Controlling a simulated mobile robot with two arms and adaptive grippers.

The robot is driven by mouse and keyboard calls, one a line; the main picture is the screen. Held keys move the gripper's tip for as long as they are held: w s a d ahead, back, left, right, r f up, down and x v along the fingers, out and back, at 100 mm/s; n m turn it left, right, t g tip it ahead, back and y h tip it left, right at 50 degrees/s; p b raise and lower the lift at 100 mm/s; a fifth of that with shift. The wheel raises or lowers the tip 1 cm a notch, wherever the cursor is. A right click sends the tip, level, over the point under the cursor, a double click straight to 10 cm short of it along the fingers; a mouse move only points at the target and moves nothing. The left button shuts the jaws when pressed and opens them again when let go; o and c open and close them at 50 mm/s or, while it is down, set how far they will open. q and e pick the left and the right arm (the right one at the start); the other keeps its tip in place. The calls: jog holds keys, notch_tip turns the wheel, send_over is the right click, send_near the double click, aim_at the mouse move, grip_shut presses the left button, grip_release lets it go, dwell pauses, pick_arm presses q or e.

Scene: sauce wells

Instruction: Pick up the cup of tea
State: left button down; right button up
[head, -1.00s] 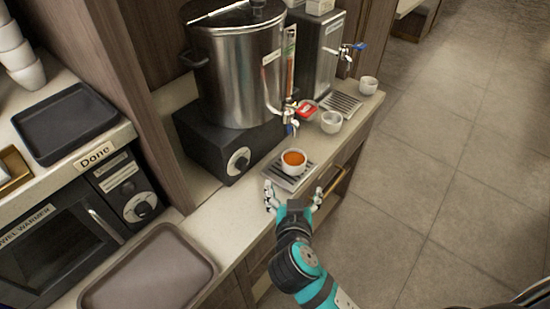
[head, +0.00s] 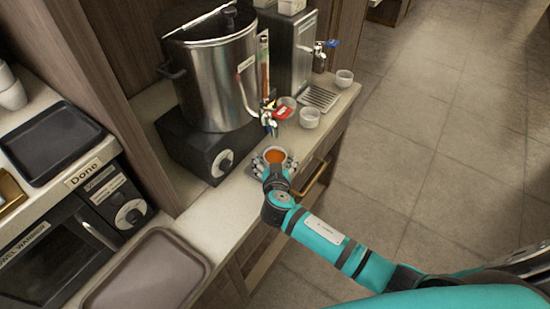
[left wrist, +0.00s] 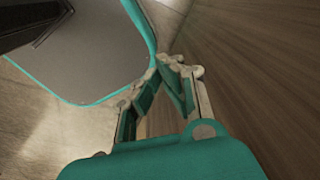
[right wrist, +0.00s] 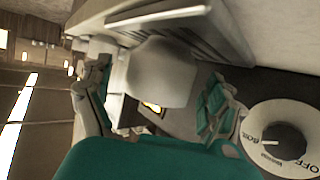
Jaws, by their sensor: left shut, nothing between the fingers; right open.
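The cup of tea (head: 274,155) is a small white cup with orange-brown tea, upright below the tap of the big steel urn. My right gripper (head: 274,164) is open, with its fingers on either side of the cup. In the right wrist view the cup (right wrist: 160,72) stands between the spread fingers of the right gripper (right wrist: 155,92), with gaps at both sides. The drip tray below the cup is mostly hidden. My left gripper (left wrist: 163,70) is shut and empty in the left wrist view, away from the cup.
The steel urn (head: 215,75) on its dark base (head: 190,148) stands just behind the cup. Empty white cups (head: 310,117) and a second dispenser (head: 290,48) stand farther along the counter. A brown tray (head: 150,272) lies at the near end. The counter edge is close by.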

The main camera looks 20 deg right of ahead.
jog(key=shift+x, duration=1)
jog(key=c, duration=1.4)
